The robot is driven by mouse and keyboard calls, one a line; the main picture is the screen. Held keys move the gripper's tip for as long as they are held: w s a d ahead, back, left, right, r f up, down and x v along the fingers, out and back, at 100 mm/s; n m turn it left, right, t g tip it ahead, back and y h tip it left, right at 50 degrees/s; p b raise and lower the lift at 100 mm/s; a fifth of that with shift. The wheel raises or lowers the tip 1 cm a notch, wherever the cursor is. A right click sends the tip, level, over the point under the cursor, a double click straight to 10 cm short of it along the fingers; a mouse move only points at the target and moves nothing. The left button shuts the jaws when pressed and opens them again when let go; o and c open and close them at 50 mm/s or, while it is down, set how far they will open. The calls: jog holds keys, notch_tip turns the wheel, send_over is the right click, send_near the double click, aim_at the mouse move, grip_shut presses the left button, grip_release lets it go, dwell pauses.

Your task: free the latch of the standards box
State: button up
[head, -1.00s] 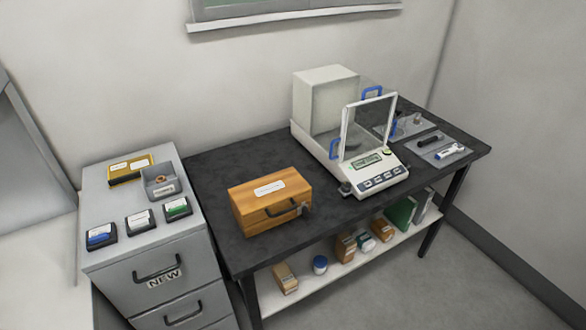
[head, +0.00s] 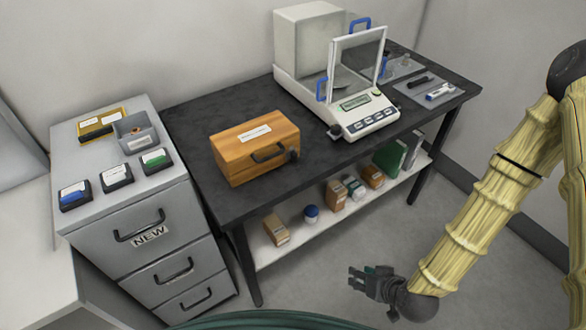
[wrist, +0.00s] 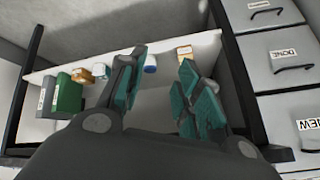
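The standards box (head: 232,159) is a wooden case with a white label on its lid. It sits shut near the front left of the dark table in the head view. A dark handle is on its front, and a small dark latch (head: 293,156) is at the front right corner. My gripper (head: 356,279) is low in front of the table, below its top and well away from the box. In the wrist view my gripper (wrist: 160,85) has its teal-padded fingers spread apart with nothing between them. The box is not in the wrist view.
A balance (head: 362,115) with a raised glass door stands right of the box. A grey drawer cabinet (head: 105,203) with small stamp-like boxes stands left. The lower shelf (head: 268,253) holds bottles, cartons and binders. The table's front edge (head: 350,150) lies between my gripper and the box.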

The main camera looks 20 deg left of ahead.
jog(key=w+a+r+n+t+y+b, duration=0.3)
jog(key=w+a+r+y, duration=0.1)
jog(key=w+a+r, duration=0.4)
jog(key=n+t+y+b, duration=0.3)
jog(key=y, duration=0.2)
send_near(296, 156)
jog(key=p+x, duration=0.2)
jog(key=x, duration=0.7)
jog(key=shift+d, duration=0.1)
grip_shut()
